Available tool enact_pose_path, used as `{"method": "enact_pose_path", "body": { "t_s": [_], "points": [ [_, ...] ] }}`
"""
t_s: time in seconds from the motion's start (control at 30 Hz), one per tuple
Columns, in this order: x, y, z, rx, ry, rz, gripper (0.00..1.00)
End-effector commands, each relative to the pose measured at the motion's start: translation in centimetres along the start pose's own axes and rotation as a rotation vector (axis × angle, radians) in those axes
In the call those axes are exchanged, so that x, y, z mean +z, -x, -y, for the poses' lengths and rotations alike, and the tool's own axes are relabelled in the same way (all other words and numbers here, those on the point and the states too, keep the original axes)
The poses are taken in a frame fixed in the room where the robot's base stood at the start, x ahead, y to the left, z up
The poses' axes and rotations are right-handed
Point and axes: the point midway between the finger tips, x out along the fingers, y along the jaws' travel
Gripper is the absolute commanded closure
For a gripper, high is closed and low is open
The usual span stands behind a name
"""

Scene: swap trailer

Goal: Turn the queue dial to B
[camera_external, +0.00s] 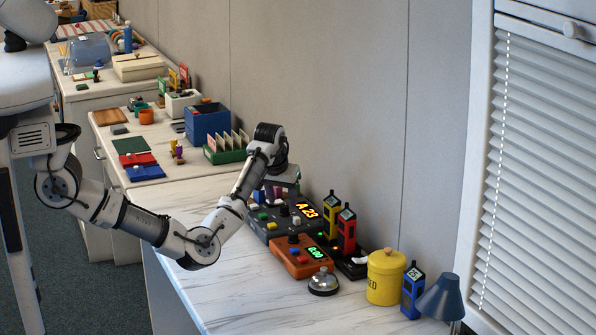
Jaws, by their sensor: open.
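A dark grey box (270,232) with a lit yellow display (306,209) reading "A 23" stands on the near counter against the wall. It has coloured buttons on its top and a small dark knob (285,211), which looks like the queue dial. Its pointer and markings are too small to read. My gripper (278,192) points down just above the back left of this box, close to the knob. Its fingers are small and partly hidden; it is open and I see nothing held. I cannot tell whether it touches the box.
The counter's front left is clear.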

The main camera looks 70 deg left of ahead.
Motion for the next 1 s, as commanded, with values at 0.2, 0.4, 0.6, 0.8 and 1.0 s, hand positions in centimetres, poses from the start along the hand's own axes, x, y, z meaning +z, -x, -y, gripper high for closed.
{"method": "enact_pose_path", "body": {
  "t_s": [0.2, 0.4, 0.6, 0.8, 1.0],
  "points": [
    [0.0, -2.3, 0.0, -0.001, 0.0, 0.001, 0.53],
    [0.0, -2.8, 0.0, 0.0, 0.001, -0.001, 0.53],
    [0.0, -2.7, 0.0, 0.0, 0.001, -0.001, 0.6],
    [0.0, -2.7, 0.0, 0.0, 0.001, -0.001, 0.86],
    [0.0, -2.7, 0.0, 0.001, -0.002, -0.001, 0.97]
  ]
}}
